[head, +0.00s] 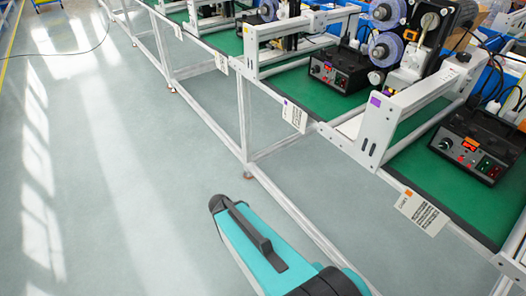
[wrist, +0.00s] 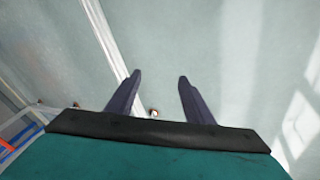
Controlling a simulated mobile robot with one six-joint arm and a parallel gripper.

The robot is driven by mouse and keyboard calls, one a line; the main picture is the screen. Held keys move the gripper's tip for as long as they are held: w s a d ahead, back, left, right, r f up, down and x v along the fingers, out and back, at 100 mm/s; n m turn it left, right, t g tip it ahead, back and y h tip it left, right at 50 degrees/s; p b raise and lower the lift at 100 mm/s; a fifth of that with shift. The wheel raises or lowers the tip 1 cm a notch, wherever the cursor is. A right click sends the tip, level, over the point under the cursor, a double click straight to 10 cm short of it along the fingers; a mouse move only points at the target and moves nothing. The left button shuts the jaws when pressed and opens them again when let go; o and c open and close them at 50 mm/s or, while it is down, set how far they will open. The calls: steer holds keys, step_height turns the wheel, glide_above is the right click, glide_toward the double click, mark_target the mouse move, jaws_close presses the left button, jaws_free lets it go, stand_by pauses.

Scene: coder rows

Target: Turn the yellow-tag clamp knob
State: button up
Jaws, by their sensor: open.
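In the head view a coder machine (head: 408,70) with blue-grey reels stands on the conveyor at the upper right. A purple tag (head: 376,100) sits on the grey bracket in front of it. My gripper (wrist: 159,77) shows in the wrist view, with two dark fingers apart and nothing between them. It points down toward the floor, away from the coders. The gripper fingers do not show in the head view.
Green conveyor belts (head: 430,158) run along the right on a pale metal frame (head: 245,120). Black control boxes (head: 475,145) stand on them. A label card (head: 424,213) with an orange mark hangs at the near edge.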

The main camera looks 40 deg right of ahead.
steer(key=s+a+f+n+g+y+b, duration=0.2)
steer(key=s+a+f+g, duration=0.1)
steer(key=s+a+f, duration=0.4)
steer(key=s+a+f+n+g+y+b, duration=0.2)
steer(key=s+a+f, duration=0.5)
steer(key=s, duration=0.6)
step_height(320, 180, down, 2)
steer(key=shift+s+f+n+g, duration=0.1)
steer(key=shift+s+n+g, duration=0.2)
steer(key=shift+s+g, duration=0.1)
steer(key=shift+c, duration=0.5)
